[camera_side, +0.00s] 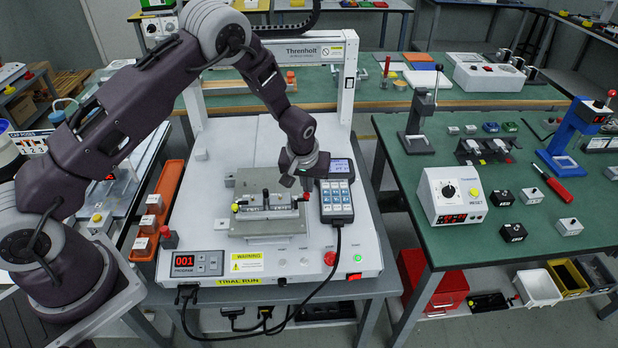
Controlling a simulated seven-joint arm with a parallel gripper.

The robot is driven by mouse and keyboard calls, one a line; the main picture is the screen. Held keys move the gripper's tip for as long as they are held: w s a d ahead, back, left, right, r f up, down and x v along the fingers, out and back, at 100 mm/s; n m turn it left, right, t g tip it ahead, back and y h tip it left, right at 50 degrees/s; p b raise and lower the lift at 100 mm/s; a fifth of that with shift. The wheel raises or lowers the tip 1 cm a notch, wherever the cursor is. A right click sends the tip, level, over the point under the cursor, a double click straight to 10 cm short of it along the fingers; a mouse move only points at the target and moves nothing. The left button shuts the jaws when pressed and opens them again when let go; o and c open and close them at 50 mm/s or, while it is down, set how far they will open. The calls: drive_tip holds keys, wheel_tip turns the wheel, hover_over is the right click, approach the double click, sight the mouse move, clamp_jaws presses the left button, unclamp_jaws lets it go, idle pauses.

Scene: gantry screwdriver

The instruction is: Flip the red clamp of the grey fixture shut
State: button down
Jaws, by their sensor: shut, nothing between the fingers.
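The grey fixture (265,224) sits on the white bed of the gantry screwdriver machine, with a pale bar along its top. A small red tip (307,196), which looks like the end of the red clamp, shows at the fixture's right end. A small yellow knob (235,207) is at its left end. My gripper (305,187) points down just above the red tip, shut and empty. I cannot tell whether it touches the clamp. The gripper hides part of the fixture's back right, and the clamp's angle is too small to tell.
The gantry frame (349,80) rises behind. A red button (330,258) is at the machine's front. An orange tray (160,205) lies on the left. The bed left of the fixture is mostly clear.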

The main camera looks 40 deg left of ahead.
sight(305, 195)
drive_tip(key=shift+s+d+m, duration=0.15)
drive_tip(key=shift+d+m, duration=0.05)
drive_tip(key=shift+m, duration=0.6)
drive_tip(key=m, duration=0.1)
drive_tip(key=m+h, duration=0.1)
drive_tip(key=shift+s+d+m+t, duration=0.25)
drive_tip(key=shift+d+m+t, duration=0.05)
drive_tip(key=shift+d+m, duration=0.1)
drive_tip(key=s+m+h, duration=0.1)
drive_tip(key=m, duration=0.2)
drive_tip(key=s+m+h, duration=0.1)
drive_tip(key=m, duration=0.2)
drive_tip(key=d+m+g+h, duration=0.1)
drive_tip(key=m, duration=0.3)
drive_tip(key=shift+s+d, duration=0.1)
drive_tip(key=shift+s, duration=0.3)
drive_tip(key=shift+w+a, duration=0.3)
drive_tip(key=shift+a, duration=0.5)
